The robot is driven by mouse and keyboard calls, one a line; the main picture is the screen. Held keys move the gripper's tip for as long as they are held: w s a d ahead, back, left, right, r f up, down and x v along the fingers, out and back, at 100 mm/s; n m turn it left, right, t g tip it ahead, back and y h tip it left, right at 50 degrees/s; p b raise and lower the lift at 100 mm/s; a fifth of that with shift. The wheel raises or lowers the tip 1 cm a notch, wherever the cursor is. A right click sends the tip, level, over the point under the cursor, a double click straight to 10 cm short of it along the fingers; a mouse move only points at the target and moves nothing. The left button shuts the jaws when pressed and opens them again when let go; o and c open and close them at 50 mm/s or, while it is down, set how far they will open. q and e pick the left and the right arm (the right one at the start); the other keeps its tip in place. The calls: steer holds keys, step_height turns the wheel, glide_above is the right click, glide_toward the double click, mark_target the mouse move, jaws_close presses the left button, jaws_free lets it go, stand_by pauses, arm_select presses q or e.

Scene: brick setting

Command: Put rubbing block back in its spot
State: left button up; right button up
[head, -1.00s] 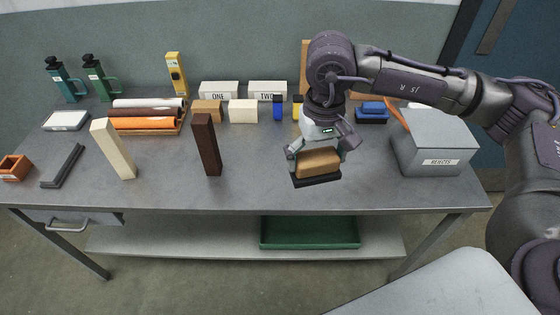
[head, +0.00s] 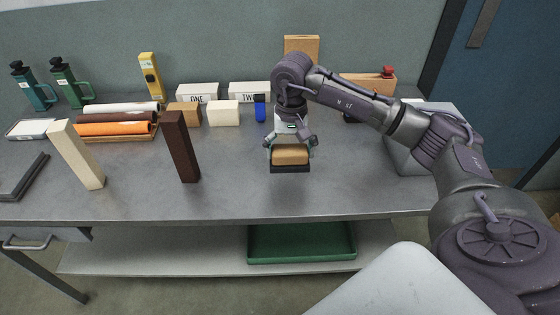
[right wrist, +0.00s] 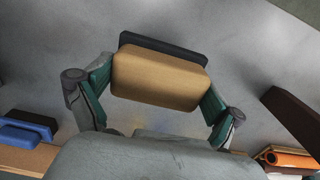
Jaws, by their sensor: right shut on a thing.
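The rubbing block (head: 290,156), a tan wooden block with a dark base, is held by my right gripper (head: 290,146) over the right half of the grey bench. In the right wrist view the block (right wrist: 160,76) sits between the two green-padded fingers, which press on its short ends. Its dark base faces the bench; the height of the gap below it is hard to tell. A blue block with a dark base (right wrist: 28,134) shows at the left of the right wrist view, beside a wooden strip. My left gripper is out of view.
A dark brown post (head: 181,148) and a cream post (head: 76,155) stand left of the gripper. White boxes marked ONE (head: 197,93) and TWO (head: 249,92) stand behind. My right arm partly hides a grey box (head: 402,158). The bench front (head: 240,195) is clear.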

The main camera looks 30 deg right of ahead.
mark_target(281, 164)
steer(key=shift+w+a+f, duration=0.25)
steer(key=shift+w+f, duration=0.15)
steer(key=shift+w, duration=0.2)
steer(key=shift+w+a+f, duration=0.25)
steer(key=shift+w+f, duration=0.1)
steer(key=shift+w, duration=0.2)
step_height(281, 164, down, 4)
steer(key=shift+r+p, duration=0.1)
steer(key=shift+p, duration=0.4)
steer(key=shift+f, duration=0.25)
steer(key=o, duration=1.1)
